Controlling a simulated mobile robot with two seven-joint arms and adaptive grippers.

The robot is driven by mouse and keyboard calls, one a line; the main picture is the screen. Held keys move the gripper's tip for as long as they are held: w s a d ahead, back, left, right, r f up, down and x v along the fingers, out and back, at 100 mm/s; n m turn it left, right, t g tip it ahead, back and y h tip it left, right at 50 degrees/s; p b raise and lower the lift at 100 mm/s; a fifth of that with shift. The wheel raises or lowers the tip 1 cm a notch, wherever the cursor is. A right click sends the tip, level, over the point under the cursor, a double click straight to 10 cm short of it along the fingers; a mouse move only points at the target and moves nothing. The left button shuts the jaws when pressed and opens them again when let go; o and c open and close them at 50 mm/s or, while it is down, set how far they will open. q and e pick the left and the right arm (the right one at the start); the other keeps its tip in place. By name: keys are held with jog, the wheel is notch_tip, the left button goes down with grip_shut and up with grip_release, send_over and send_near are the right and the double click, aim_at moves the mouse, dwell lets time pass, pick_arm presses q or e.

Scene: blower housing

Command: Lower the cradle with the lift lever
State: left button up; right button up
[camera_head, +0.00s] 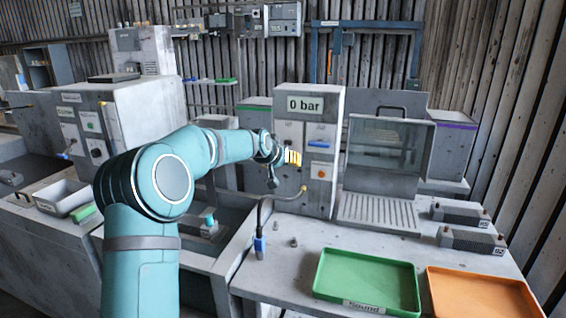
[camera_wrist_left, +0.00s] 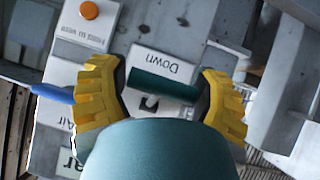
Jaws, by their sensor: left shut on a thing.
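The dark green lift lever (camera_wrist_left: 163,86) lies between the yellow fingers of my left gripper (camera_wrist_left: 163,92) in the left wrist view, and the gripper is shut on it. A label reading "Down" (camera_wrist_left: 165,66) shows upside down beside the lever. In the head view, my left gripper (camera_head: 287,157) is at the front of the grey panel cabinet (camera_head: 311,107) marked "0 bar"; the lever is hidden there. I cannot clearly identify the cradle; a grey part with a teal knob (camera_head: 209,222) sits in the basin, partly behind my arm. My right gripper is not in view.
A blue handle (camera_wrist_left: 52,94) and an orange button (camera_wrist_left: 89,10) are close to the gripper on the panel. A green tray (camera_head: 368,254) and an orange tray (camera_head: 480,285) lie on the bench at right.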

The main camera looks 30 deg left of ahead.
pick_arm(q)
jog(key=shift+a+r, duration=0.1)
jog(key=shift+a, duration=0.25)
dwell(0.3)
jog(key=o, duration=1.2)
jog(key=shift+o, duration=0.6)
jog(key=shift+a, duration=0.1)
jog(key=shift+d, duration=0.2)
jog(key=a+v, duration=0.1)
jog(key=v, duration=1.1)
jog(key=shift+d, duration=0.4)
